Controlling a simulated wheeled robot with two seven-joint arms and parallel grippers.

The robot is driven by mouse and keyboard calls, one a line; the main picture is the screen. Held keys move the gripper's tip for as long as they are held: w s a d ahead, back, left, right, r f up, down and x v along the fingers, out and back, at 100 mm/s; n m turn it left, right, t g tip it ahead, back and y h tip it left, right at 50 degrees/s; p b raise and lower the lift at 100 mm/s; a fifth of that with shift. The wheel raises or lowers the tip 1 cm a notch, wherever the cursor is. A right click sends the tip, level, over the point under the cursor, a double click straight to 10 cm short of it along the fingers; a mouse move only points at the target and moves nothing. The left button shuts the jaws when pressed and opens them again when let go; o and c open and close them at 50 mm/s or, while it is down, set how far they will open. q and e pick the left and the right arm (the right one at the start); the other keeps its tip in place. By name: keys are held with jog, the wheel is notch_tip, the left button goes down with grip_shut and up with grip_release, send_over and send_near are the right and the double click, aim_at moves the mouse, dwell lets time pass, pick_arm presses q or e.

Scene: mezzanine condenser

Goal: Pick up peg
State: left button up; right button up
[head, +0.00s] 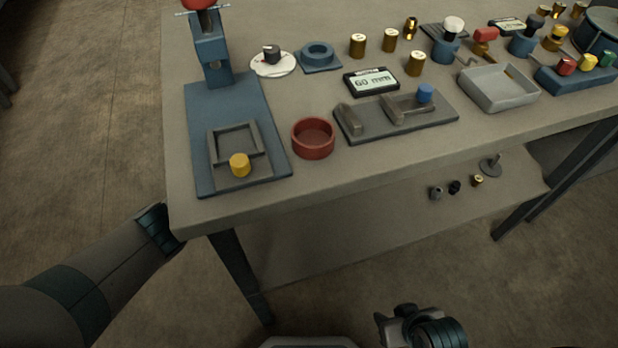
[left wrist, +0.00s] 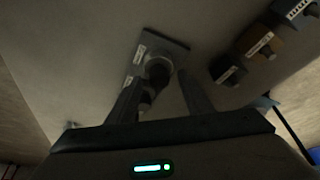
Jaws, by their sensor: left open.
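In the left wrist view a dark, stepped, round piece, perhaps the peg (left wrist: 158,72), sits at a small grey plate (left wrist: 174,47) with a white label. My left gripper (left wrist: 160,98) is open, its two fingers on either side of this piece in the picture. I cannot tell whether they touch it. In the head view the left arm passes behind the table's left edge and its gripper is hidden. My right gripper (head: 398,318) is low at the bottom of the head view, away from the table; its jaw gap is unclear.
Labelled dark blocks (left wrist: 258,44) are at upper right in the left wrist view. In the head view the table (head: 350,185) carries a blue press (head: 228,105), a red bowl (head: 313,138), a grey tray (head: 499,88) and several brass pieces. A lower shelf (head: 375,225) holds small parts.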

pick_arm(q)
jog(key=shift+f, duration=0.2)
dwell(0.3)
jog(key=c, duration=1.1)
grip_shut()
jog(key=shift+r, duration=0.15)
